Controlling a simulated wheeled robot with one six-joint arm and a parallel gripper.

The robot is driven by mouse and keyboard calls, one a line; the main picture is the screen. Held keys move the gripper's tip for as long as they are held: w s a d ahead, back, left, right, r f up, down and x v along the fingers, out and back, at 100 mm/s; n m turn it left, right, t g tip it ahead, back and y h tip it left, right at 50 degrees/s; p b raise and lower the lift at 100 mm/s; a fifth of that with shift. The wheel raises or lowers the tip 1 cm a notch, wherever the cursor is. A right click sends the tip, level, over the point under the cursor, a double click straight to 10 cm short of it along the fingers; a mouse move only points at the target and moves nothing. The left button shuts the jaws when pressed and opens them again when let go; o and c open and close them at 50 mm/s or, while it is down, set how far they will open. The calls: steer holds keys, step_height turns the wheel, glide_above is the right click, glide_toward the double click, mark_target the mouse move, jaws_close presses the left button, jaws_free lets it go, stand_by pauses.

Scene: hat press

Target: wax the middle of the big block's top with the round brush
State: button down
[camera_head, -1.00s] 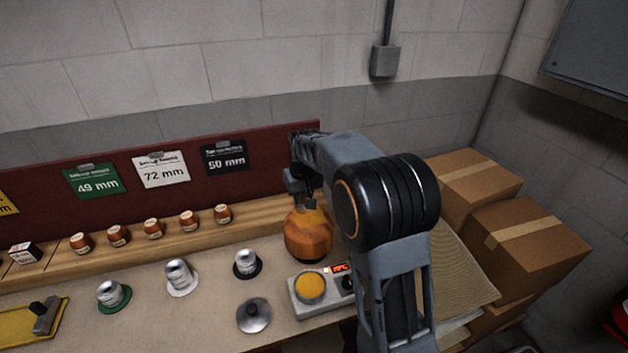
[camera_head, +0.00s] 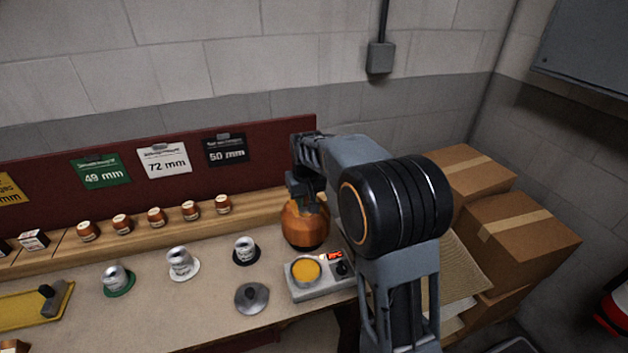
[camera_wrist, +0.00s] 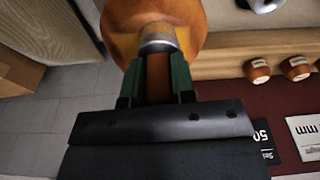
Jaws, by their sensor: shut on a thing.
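The big block (camera_head: 303,233) is a rounded, faceted orange-brown wooden block on the bench, just left of my arm. My gripper (camera_head: 305,192) is right above it and hides part of its top. In the wrist view, my gripper (camera_wrist: 157,80) is shut on the brown handle of the round brush (camera_wrist: 158,42). The brush's silvery ferrule points at the block's top (camera_wrist: 125,15).
A grey warmer (camera_head: 325,289) with yellow wax (camera_head: 305,269) and a lit display stands in front of the block. A grey lid (camera_head: 252,298) lies left of it. Small hat shapes (camera_head: 182,263) stand farther left. Cardboard boxes (camera_head: 525,240) stand right of my arm.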

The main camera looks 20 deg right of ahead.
steer(key=shift+s, duration=0.4)
step_height(320, 180, up, 8)
steer(key=p, duration=0.6)
